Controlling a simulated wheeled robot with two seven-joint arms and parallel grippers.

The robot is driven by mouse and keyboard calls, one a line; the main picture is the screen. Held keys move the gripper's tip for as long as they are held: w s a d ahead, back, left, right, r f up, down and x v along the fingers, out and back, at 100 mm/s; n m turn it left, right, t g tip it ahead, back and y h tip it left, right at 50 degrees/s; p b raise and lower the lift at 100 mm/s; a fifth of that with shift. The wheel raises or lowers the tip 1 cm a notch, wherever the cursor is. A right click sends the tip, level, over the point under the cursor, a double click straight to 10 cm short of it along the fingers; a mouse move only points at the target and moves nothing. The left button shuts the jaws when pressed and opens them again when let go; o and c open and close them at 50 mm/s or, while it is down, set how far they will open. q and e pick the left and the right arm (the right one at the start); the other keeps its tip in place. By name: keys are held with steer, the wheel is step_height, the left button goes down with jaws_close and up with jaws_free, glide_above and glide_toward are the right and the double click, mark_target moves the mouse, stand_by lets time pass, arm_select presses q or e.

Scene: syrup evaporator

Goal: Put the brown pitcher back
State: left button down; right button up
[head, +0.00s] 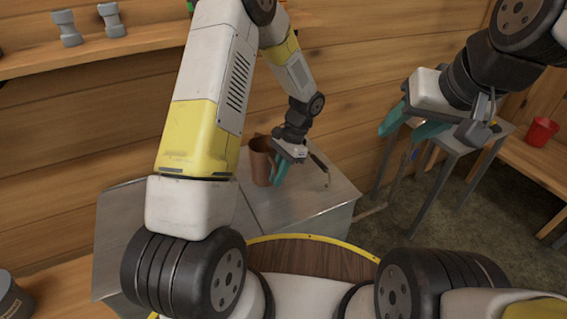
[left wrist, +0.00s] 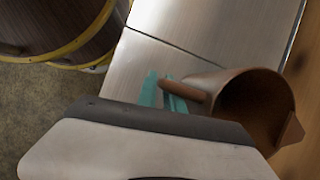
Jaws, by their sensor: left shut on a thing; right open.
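The brown pitcher (head: 260,161) is at the metal evaporator top (head: 316,196), near the wooden wall. In the left wrist view the pitcher (left wrist: 248,103) shows its open mouth and spout, and its inside looks dark. My left gripper (head: 280,172) has teal fingers, which also show in the left wrist view (left wrist: 165,92). It is shut on the pitcher's handle. I cannot tell whether the pitcher's base touches the metal. My right gripper (head: 412,122) is open and empty, raised at the right over a small grey table.
The small grey table (head: 456,140) stands right of the evaporator. A red cup (head: 541,131) sits on a wooden bench at the far right. A shelf (head: 110,46) with grey objects runs along the wall. The metal top is clear right of the pitcher, except for a thin dark-handled tool (head: 320,163).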

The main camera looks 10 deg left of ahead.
arm_select(q)
steer(key=shift+f, duration=1.35)
steer(key=c, duration=1.5)
jaws_free()
steer(key=v, duration=1.2)
steer(key=s+a+r+n+t+h, duration=0.1)
steer(key=s+a+r+n+t, duration=0.15)
steer(key=r, duration=0.45)
steer(key=s+a+r+n+t+h, duration=0.15)
steer(key=s+r, duration=0.25)
steer(key=r, duration=0.4)
steer(key=s+a+r+n+t+h, duration=0.1)
steer(key=s+r, duration=0.1)
steer(key=s, duration=0.2)
steer(key=s+r+n+t+h, duration=0.1)
steer(key=s+r+n+t, duration=0.1)
steer(key=s, duration=0.3)
steer(key=s+a+r+n+t+h, duration=0.1)
steer(key=s+r+t, duration=0.1)
steer(key=s, duration=0.3)
steer(key=shift+a+r+n, duration=0.15)
steer(key=shift+r+n, duration=0.05)
steer(key=shift+r, duration=0.25)
steer(key=shift+a+r+n, duration=0.2)
steer(key=shift+r, duration=0.2)
